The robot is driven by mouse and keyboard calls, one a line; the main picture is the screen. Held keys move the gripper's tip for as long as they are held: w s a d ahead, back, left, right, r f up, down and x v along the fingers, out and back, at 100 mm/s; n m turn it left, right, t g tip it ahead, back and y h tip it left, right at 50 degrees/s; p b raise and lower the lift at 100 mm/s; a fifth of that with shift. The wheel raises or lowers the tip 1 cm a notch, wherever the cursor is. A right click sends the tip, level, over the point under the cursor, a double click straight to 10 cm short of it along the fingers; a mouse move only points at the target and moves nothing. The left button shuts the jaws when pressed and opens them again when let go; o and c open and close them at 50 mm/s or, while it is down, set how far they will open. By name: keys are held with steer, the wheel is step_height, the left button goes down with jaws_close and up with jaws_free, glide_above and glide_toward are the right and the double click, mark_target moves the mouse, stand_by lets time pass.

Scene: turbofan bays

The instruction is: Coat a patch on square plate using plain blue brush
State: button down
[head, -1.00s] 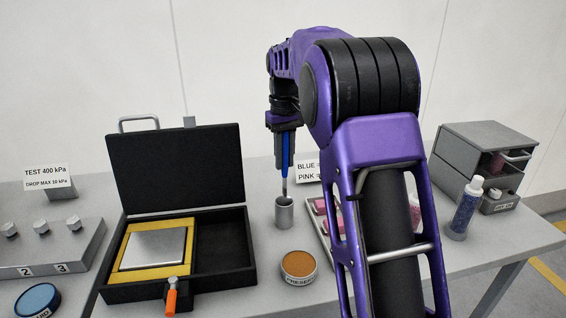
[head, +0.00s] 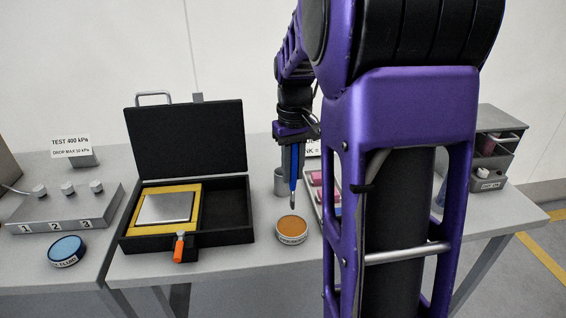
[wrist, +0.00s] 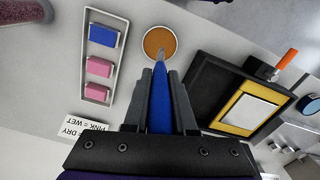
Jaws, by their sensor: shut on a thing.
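My gripper (head: 293,160) is shut on the plain blue brush (head: 294,168), which hangs nearly upright with its tip down. The brush also shows between the jaws in the wrist view (wrist: 160,102). Its tip is at or just above the open tin of orange-brown stuff (head: 292,228); I cannot tell whether it touches. The tin also shows in the wrist view (wrist: 158,40). The square plate (head: 165,208) is a bare grey metal square in a yellow frame in the left half of the open black case (head: 225,238). It also shows in the wrist view (wrist: 250,110).
A grey metal cup (head: 280,182) stands behind the tin. A tray (wrist: 86,50) holds one blue and two pink blocks. An orange-handled tool (head: 179,248) is at the case's front edge. A blue tin (head: 67,250) and a numbered block (head: 70,212) are at left.

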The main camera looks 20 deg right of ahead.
mark_target(292, 189)
steer(key=shift+f+b, duration=2.4)
steer(key=shift+f, duration=0.6)
steer(key=shift+f, duration=0.6)
step_height(292, 189, up, 7)
steer(key=p, duration=0.5)
steer(key=shift+r+p, duration=0.1)
steer(key=shift+p, duration=0.25)
steer(key=shift+s, duration=0.1)
stand_by(0.5)
